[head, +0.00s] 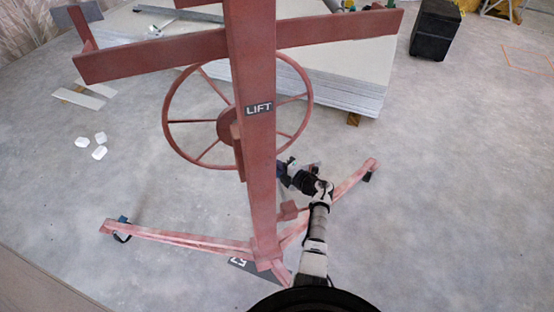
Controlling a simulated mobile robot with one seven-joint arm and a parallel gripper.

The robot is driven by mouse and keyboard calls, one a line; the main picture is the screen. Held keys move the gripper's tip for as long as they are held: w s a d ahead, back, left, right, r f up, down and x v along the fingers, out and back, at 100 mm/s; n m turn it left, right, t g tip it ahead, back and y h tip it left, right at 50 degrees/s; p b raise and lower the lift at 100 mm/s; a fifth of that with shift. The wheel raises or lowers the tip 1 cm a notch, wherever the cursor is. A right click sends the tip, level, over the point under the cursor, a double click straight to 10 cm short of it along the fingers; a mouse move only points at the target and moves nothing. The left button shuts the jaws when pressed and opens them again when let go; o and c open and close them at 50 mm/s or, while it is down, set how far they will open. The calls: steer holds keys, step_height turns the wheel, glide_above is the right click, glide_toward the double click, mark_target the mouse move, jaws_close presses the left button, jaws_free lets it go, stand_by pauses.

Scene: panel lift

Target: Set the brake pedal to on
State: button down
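A red panel lift stands in the middle of the head view, with an upright mast (257,150) labelled "LIFT". A large red spoked wheel (168,122) sits behind the mast. Splayed floor legs spread from its base, one to the left (180,236) and one to the right (350,182). A black and blue part (121,237) sits at the left leg's end. I cannot tell for certain which part is the brake pedal. My gripper (283,169) is just right of the mast, below the wheel and above the right leg; the mast may hide its tip. Its fingers are too small to read.
A stack of pale panels (345,88) lies on the floor behind the lift. A black box (435,30) stands at the back right. White pieces (99,152) lie on the floor at left. The grey floor at right is clear.

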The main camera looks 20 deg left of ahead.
step_height(320, 180, down, 8)
steer(key=m+g+h+p, duration=0.1)
steer(key=m+g+h, duration=0.1)
steer(key=h, duration=0.2)
steer(key=shift+w+a+f+g, duration=0.15)
steer(key=shift+w+a+g, duration=0.1)
steer(key=shift+w+g, duration=0.2)
steer(key=shift+f, duration=0.1)
steer(key=c, duration=1.8)
jaws_free()
steer(key=p+v, duration=0.6)
steer(key=v, duration=0.7)
steer(key=shift+d, duration=0.4)
